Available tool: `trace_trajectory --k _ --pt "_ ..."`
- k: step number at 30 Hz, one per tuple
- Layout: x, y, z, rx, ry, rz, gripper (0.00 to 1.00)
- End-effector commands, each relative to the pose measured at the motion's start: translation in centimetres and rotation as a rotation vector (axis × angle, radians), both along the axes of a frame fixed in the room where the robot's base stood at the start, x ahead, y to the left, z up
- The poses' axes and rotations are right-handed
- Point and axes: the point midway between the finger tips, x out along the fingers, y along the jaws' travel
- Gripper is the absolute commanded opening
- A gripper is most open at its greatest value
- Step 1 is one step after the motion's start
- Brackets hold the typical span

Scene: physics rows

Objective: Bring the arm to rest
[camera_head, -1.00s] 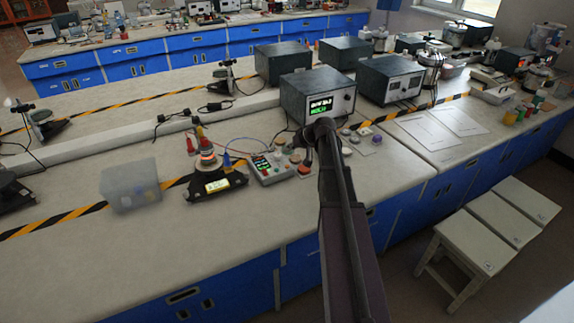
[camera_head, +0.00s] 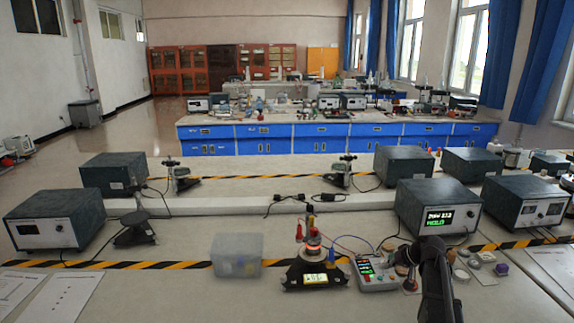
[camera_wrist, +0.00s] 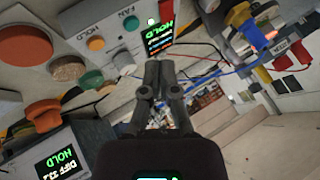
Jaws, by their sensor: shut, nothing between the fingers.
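My arm (camera_head: 436,285) rises from the bottom right of the head view, its end over the near bench beside the small control box. My gripper's fingers are close together in the wrist view (camera_wrist: 160,72), with nothing visible between them. The fingertips are hard to make out in the head view. The wrist view looks tilted, with the control box (camera_wrist: 110,35) and its lit green display close by the fingers.
The grey control box (camera_head: 376,274) stands left of the arm. A dark meter (camera_head: 437,212) with green readout is behind it. A black-based apparatus (camera_head: 316,279) with a glowing ring and a translucent bin (camera_head: 237,258) stand further left. Small round pieces lie right of the arm.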

Motion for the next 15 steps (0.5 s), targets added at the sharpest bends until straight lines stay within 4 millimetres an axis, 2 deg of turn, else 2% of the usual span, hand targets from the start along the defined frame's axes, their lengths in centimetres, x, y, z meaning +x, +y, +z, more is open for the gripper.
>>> trace_trajectory --k 1,6,15 --pt "-1.2 1.8 0.0 -0.013 0.026 0.016 0.00" --pt "-5.1 6.9 -0.8 -0.080 0.138 0.059 0.00" --pt "-13.4 14.4 -1.6 -0.246 0.337 0.108 0.00"
